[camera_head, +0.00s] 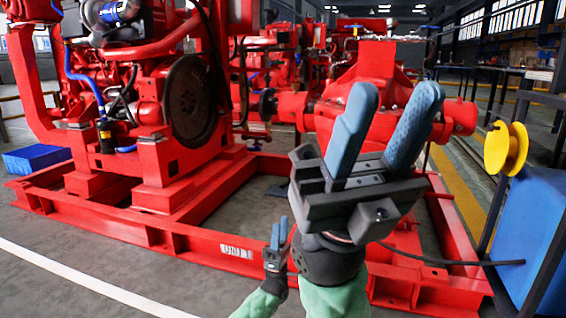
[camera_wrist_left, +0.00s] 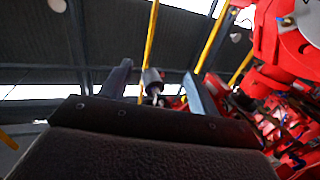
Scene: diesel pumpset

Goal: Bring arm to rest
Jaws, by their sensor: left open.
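My left gripper (camera_head: 279,222) is low in the head view, left of centre, small and pointing up in front of the red base frame (camera_head: 190,235). Its two fingers stand apart, and in the left wrist view (camera_wrist_left: 157,72) they point up at the ceiling, empty. A pale cylinder shows behind the gap between them; I cannot tell what it is. My right gripper (camera_head: 397,92) is large and close in the middle of the head view, raised and tilted right. Its blue-grey fingers are apart with nothing between them. It hides part of the red pump.
The red engine (camera_head: 135,80) stands on the frame at left, the red pump (camera_head: 300,108) behind my right gripper. A blue box (camera_head: 535,225) with a yellow reel (camera_head: 505,148) stands close at right. A small blue box (camera_head: 36,160) is at far left. Grey floor at front left is clear.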

